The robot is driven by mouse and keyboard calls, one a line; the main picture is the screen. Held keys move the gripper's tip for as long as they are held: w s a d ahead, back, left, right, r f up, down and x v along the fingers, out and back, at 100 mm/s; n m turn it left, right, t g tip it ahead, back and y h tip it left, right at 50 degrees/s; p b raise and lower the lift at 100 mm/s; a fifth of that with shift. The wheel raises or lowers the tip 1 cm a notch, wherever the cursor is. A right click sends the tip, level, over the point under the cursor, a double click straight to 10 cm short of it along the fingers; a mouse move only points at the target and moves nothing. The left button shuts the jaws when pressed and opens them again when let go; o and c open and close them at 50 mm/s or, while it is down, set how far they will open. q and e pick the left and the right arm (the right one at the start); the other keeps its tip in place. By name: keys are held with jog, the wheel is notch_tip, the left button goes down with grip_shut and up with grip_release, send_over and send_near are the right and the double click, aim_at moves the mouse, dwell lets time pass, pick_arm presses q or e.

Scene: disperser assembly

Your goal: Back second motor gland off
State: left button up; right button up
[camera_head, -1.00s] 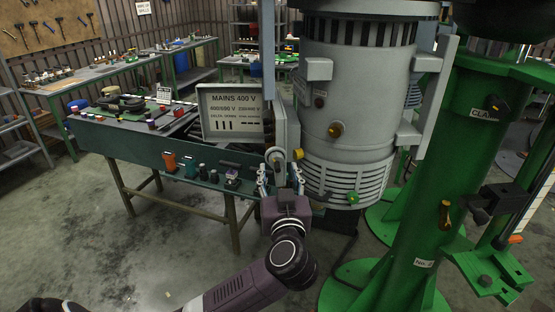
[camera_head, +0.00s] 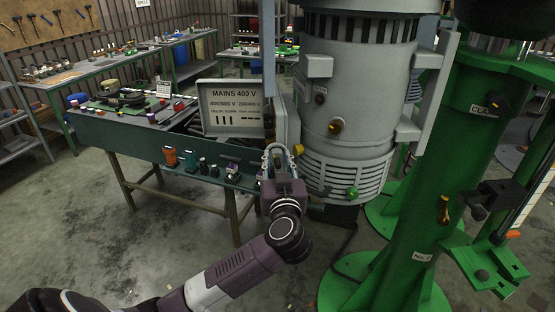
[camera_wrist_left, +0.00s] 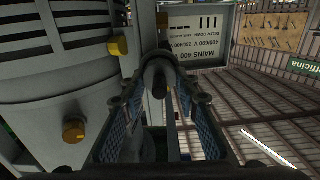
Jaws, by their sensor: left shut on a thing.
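The large grey motor (camera_head: 350,165) stands upright in the middle of the head view, with a grey terminal box (camera_head: 287,125) on its left side. My left gripper (camera_head: 280,165) is just below this box, pointing up. It is shut on a grey rounded piece, seemingly a motor gland (camera_head: 280,150). The left wrist view, which is upside down, shows my left gripper (camera_wrist_left: 155,100) with a finger on each side of the gland (camera_wrist_left: 158,72). The fingers hide part of it, and I cannot tell how far its thread is engaged. My right gripper is not in view.
A green column (camera_head: 440,170) with a clamp stands to the right. The floor at front left is clear.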

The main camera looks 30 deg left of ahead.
pick_arm(q)
jog(key=shift+n, duration=0.3)
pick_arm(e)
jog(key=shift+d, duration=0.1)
pick_arm(q)
jog(key=n, duration=0.2)
jog(key=shift+n, duration=0.3)
jog(key=n, duration=0.3)
jog(key=shift+s+a+f+n, duration=0.1)
jog(key=shift+n, duration=0.3)
jog(key=n, duration=0.3)
jog(key=shift+a+n, duration=0.1)
jog(key=shift+n, duration=0.2)
jog(key=n, duration=0.6)
jog(key=shift+f, duration=0.2)
jog(key=shift+f+n, duration=0.15)
jog(key=shift+n, duration=2.45)
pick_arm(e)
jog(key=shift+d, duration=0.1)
